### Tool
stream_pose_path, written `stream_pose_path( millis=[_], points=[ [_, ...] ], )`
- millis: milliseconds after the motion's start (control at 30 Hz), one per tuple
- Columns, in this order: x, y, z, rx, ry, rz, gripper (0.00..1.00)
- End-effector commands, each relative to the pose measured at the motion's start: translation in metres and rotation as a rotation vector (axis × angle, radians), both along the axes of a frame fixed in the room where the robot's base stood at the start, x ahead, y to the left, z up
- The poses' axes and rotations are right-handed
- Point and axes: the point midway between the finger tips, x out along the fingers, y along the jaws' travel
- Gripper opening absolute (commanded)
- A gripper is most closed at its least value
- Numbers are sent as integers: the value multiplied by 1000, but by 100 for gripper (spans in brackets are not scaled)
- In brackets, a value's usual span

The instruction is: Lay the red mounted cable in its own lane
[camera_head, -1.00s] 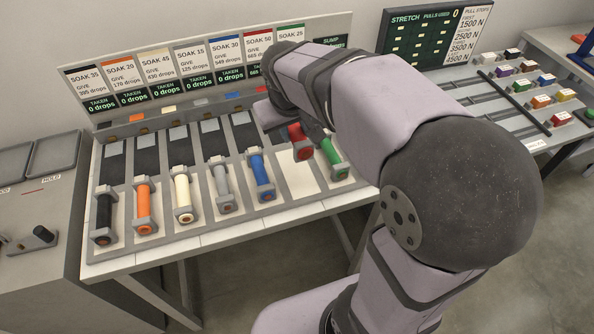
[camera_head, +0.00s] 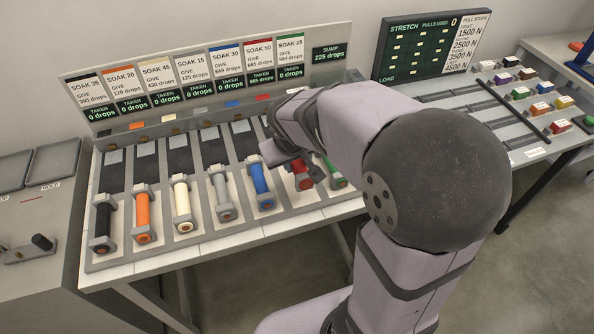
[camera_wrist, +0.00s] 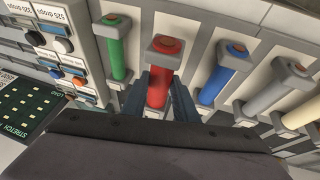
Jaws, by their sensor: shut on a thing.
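The red mounted cable (camera_head: 303,181) has grey end blocks and stands in line with the lane between the blue cable (camera_head: 262,186) and the green cable (camera_head: 333,174). My gripper (camera_head: 297,164) is around its upper part, shut on it. In the wrist view the red cable (camera_wrist: 158,88) lies between the two dark fingers of my gripper (camera_wrist: 165,98), with its near end block clear of them. The light pad of its lane (camera_wrist: 180,25) shows beside that block. Whether the cable touches the pad cannot be told.
Black (camera_head: 103,222), orange (camera_head: 143,216), cream (camera_head: 182,203) and grey (camera_head: 222,196) cables lie in the lanes to the left, with grey dividers between lanes. The sign board (camera_head: 200,75) stands behind. A stretch board (camera_head: 420,45) and a rack of small coloured blocks are at the right.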

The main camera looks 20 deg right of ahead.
Motion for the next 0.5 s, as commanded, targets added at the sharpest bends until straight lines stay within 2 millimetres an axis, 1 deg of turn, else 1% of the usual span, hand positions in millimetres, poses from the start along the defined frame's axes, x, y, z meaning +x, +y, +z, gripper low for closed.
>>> stream_pose_path(
  millis=[67, 200, 300, 500],
  points=[
    [0, 0, -6, -1, 2, 1, 0],
    [-1, 0, -24, -1, 4, 2, 0],
    [-1, 0, -33, -1, 2, 1, 0],
    [0, 0, -36, 1, 0, 1, 0]
  ],
)
